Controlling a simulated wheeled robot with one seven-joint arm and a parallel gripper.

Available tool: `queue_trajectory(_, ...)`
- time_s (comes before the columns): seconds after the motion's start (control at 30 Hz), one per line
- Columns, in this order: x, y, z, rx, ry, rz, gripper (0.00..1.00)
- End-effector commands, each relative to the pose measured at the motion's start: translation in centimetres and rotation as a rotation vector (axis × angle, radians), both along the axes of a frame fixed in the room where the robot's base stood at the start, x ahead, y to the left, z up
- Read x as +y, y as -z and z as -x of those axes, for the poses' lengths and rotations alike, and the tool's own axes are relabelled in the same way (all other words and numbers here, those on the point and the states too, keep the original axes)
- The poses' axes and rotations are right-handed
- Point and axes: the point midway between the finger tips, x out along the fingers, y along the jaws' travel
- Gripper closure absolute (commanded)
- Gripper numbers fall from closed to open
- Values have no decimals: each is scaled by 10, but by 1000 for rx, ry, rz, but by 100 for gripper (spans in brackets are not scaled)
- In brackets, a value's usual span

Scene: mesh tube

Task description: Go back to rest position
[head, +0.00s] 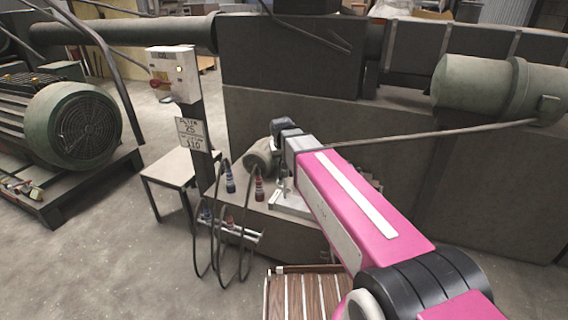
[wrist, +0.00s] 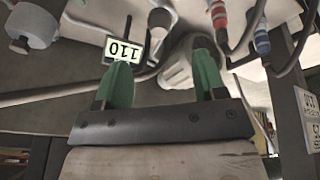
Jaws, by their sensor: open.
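My gripper (wrist: 162,60) shows in the wrist view with two green fingers spread apart. Nothing is held between them. The fingers are hidden in that view.
A control box (head: 174,74) on a post stands left of my arm. Blue (head: 230,180) and red (head: 259,188) connectors hang on cables close to the arm's end. A large grey machine (head: 300,60) stands behind. A green motor (head: 75,122) is far left; open floor lies front left.

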Motion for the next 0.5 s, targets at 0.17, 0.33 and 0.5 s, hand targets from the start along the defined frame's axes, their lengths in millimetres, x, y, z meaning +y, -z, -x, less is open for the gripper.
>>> queue_trajectory(0.17,0,-2,1,0,0,0,36)
queue_trajectory(0.33,0,-2,1,0,0,0,36)
queue_trajectory(0.5,-20,11,14,27,20,-1,36)
